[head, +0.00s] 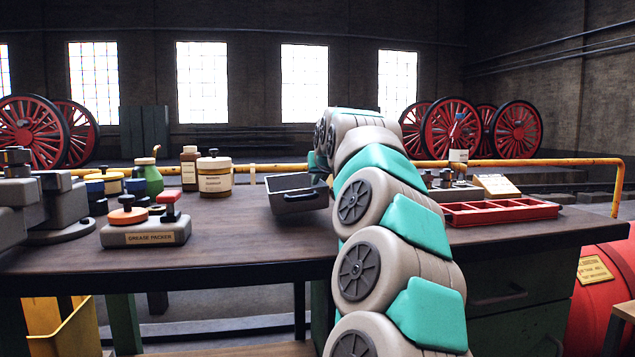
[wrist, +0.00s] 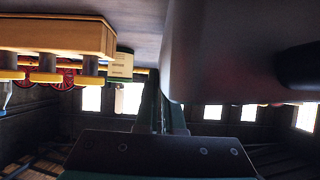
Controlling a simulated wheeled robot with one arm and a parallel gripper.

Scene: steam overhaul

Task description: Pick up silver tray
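The silver tray (head: 284,205) is a grey open box with a dark handle on its front side. It stands out in the middle of the workbench in the head view, at the left of my arm. In the wrist view, the tray (wrist: 225,60) is a large grey body filling the upper right, very close to the fingers. My gripper (wrist: 165,112) is at the tray's near end there. Its dark fingers look close together, but I cannot tell whether tray material is between them. The arm hides the gripper in the head view.
A grease packer block (head: 148,234), jars (head: 214,177) and a green bottle (head: 148,180) stand left of the tray on the workbench (head: 240,240). A red compartment tray (head: 500,211) lies to the right. A yellow pipe (head: 560,162) runs behind. The bench in front of the tray is clear.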

